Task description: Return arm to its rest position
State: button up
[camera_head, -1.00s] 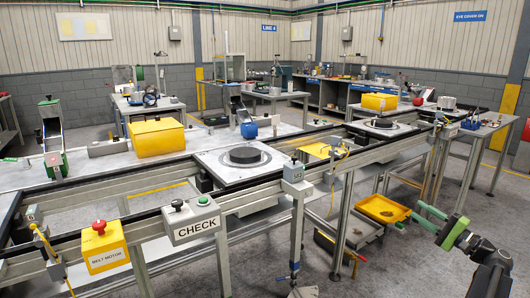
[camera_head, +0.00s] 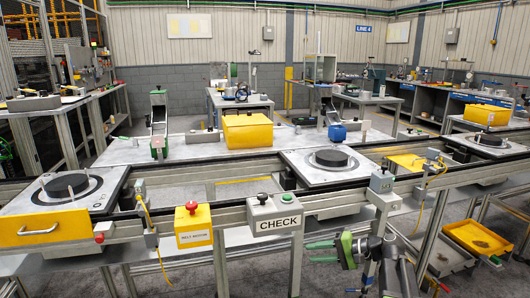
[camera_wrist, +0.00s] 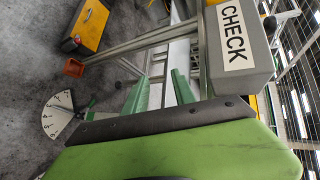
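My gripper (camera_head: 312,252) is in the lower middle of the head view, in front of the conveyor and below the CHECK box (camera_head: 274,214). Its green fingers are apart, with nothing visible between them. In the wrist view my gripper (camera_wrist: 160,80) also shows its two green fingers spread, with a gap between the tips. The CHECK box (camera_wrist: 236,45) is close at the upper right there. My arm is folded low at the bottom of the head view; its lower part is cut off by the frame.
The conveyor carries pallets with dark discs, including a left pallet (camera_head: 19,205) and a middle pallet (camera_head: 298,167). A yellow BELT MOTOR box (camera_head: 193,229) hangs on the front rail. A yellow tray (camera_head: 478,238) is low at the right. Grey floor shows between the conveyor legs.

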jog(key=s+a+f+n+g+h, duration=0.35)
jog(key=s+a+f, duration=0.2)
jog(key=a, duration=0.45)
jog(key=s+f+n+g+h, duration=0.2)
jog(key=s+f+h, duration=0.3)
jog(key=s+f, duration=0.25)
jog(key=s+d+f+h, duration=0.15)
jog(key=d+h, duration=0.25)
jog(key=d, duration=0.5)
notch_tip(320, 180, up, 22)
jog(key=p, duration=2.2)
jog(key=shift+a, duration=0.25)
jog(key=shift+o, duration=0.2)
jog(key=shift+w+r+n, duration=0.1)
jog(key=shift+n, duration=0.15)
